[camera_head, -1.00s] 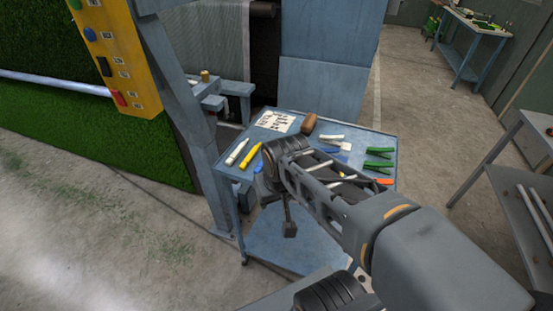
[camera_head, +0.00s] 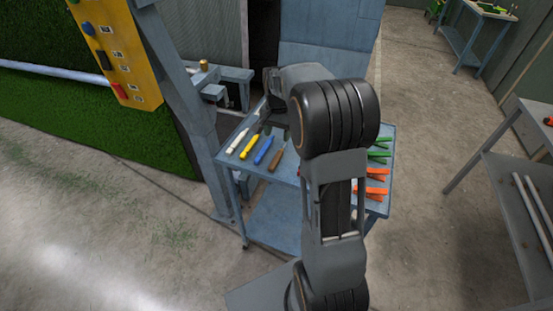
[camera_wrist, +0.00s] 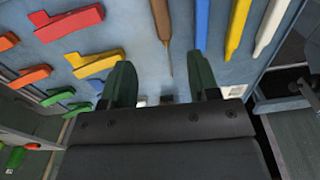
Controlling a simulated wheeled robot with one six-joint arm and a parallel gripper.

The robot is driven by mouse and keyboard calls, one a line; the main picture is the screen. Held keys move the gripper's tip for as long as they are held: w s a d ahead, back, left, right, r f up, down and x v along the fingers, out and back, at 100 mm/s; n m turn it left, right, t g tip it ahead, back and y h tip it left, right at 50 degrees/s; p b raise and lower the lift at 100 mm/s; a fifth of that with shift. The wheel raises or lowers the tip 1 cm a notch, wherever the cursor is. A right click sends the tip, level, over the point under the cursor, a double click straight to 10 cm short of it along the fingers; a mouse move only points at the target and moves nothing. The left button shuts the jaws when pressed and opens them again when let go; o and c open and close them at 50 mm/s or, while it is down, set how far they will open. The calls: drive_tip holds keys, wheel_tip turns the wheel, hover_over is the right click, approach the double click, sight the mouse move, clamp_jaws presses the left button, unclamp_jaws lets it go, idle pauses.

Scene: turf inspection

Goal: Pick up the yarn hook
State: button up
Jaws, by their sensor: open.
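The yarn hook (camera_head: 278,155), a brown handle with a thin metal tip, lies on the blue cart top at the right end of a row of slim tools. In the wrist view the brown hook (camera_wrist: 161,22) points its thin tip down toward the gap between my fingers. My gripper (camera_wrist: 163,78) is open and empty, with one dark green finger on each side of the line of the hook. The fingers look apart from it. In the head view my arm hides most of the gripper and the middle of the cart.
A blue tool (camera_head: 263,150), a yellow tool (camera_head: 249,146) and a white tool (camera_head: 237,140) lie left of the hook. Green clips (camera_head: 379,155) and orange clips (camera_head: 372,192) lie on the cart's right side. A blue machine post (camera_head: 196,120) stands close at the cart's left.

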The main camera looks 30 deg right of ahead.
sight(277, 157)
drive_tip(key=shift+a+f+p, duration=0.15)
drive_tip(key=shift+f+p, duration=0.45)
drive_tip(key=shift+f, duration=4.95)
drive_tip(key=shift+f, duration=0.25)
drive_tip(key=shift+c, duration=0.4)
clamp_jaws()
drive_tip(key=shift+r, duration=0.1)
